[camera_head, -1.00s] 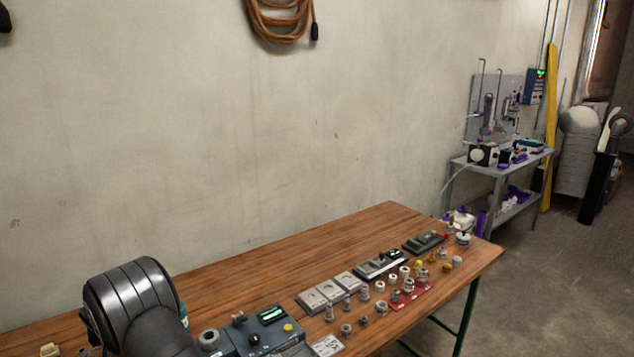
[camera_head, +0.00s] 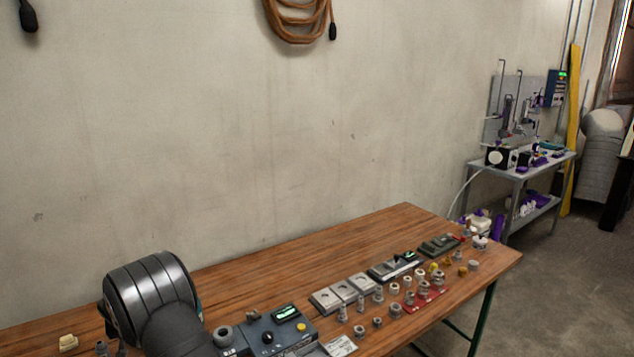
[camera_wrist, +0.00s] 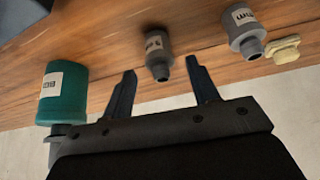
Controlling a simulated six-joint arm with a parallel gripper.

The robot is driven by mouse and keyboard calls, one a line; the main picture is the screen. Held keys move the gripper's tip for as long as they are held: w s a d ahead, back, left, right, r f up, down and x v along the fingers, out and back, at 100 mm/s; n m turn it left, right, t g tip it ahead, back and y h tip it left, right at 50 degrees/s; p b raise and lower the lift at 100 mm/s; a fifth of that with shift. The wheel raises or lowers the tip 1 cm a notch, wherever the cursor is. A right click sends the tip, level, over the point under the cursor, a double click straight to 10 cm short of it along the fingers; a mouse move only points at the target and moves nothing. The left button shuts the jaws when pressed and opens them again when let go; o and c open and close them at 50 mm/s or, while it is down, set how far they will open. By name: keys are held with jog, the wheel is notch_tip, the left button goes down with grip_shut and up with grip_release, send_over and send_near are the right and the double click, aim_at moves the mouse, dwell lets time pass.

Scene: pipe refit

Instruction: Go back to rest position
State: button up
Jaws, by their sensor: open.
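My gripper (camera_wrist: 158,85) shows in the wrist view with its two dark fingers apart and nothing between them. A grey labelled fitting (camera_wrist: 158,55) stands on the table beyond the gap between the fingertips, and I cannot tell the distance. In the head view my arm's dark rounded link is at the lower left, and my gripper is out of sight there. The wooden table (camera_head: 250,262) runs along the wall.
A teal labelled container (camera_wrist: 65,95) is left of my fingers; another grey fitting (camera_wrist: 243,32) and a cream piece (camera_wrist: 284,50) are to the right. A blue-grey device (camera_head: 275,330) and several fittings (camera_head: 395,311) occupy the table's right half. The table's back strip is clear.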

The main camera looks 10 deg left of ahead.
jog(key=x, duration=0.4)
jog(key=shift+f, duration=0.35)
notch_tip(320, 180, up, 11)
jog(key=shift+r, duration=0.1)
jog(key=w+d+m+t+h, duration=0.1)
jog(key=w+d+m, duration=0.1)
jog(key=w+d, duration=0.6)
jog(key=w+d+m+h, duration=0.1)
jog(key=w+d+m, duration=0.15)
jog(key=w, duration=0.95)
jog(key=shift+n+y, duration=0.3)
jog(key=shift+n, duration=0.25)
jog(key=a+f, duration=0.2)
jog(key=a, duration=0.1)
jog(key=s+a+f, duration=0.1)
jog(key=a, duration=0.1)
jog(key=s+a+f, duration=0.1)
jog(key=a+f, duration=0.1)
jog(key=a, duration=0.1)
jog(key=shift+s+a+f, duration=0.2)
jog(key=shift+a+f, duration=0.15)
jog(key=shift+s+a+f, duration=0.15)
jog(key=shift+a+f, duration=0.2)
jog(key=shift+a, duration=0.25)
jog(key=shift+s+a+f, duration=0.1)
jog(key=shift+a+f, duration=0.2)
jog(key=shift+f, duration=0.2)
